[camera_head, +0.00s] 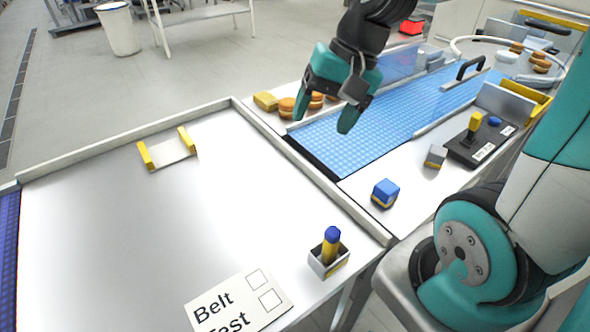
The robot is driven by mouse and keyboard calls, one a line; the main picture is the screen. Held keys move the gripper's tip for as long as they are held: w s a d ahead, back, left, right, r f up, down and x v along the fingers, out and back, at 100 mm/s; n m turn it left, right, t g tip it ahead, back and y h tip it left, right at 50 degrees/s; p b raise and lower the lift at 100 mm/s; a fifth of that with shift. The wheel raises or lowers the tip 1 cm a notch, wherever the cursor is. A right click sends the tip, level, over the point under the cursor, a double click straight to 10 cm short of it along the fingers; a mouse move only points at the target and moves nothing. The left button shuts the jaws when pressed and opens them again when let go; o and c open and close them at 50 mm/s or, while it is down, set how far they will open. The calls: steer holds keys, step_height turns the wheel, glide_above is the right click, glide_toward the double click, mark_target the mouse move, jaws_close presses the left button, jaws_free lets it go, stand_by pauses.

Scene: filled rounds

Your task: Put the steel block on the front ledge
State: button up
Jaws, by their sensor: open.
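The steel block (435,156), a small grey cube, rests on the pale ledge (408,185) along the near side of the blue belt (385,110). It stands between a blue cube and a black control box. My gripper (322,121) is open and empty, fingers pointing down, above the left end of the belt. It is well to the left of the steel block and apart from it. Nothing hides the block.
The blue cube (385,193) stands on the same ledge; the control box (480,142) has a yellow lever. Buns (287,107) and a yellow block (265,101) lie beyond the belt. The white table (120,225) holds a yellow-ended cradle (168,150), a marker holder (328,262) and a sign (237,302).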

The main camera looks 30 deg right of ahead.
steer(key=s+a+r+n+g, duration=0.1)
steer(key=s+a+n, duration=0.9)
steer(key=a+n, duration=0.1)
steer(key=shift+s+a+r+n+g, duration=0.3)
steer(key=shift+s+a+n, duration=0.1)
steer(key=shift+n, duration=0.5)
steer(key=shift+w, duration=0.1)
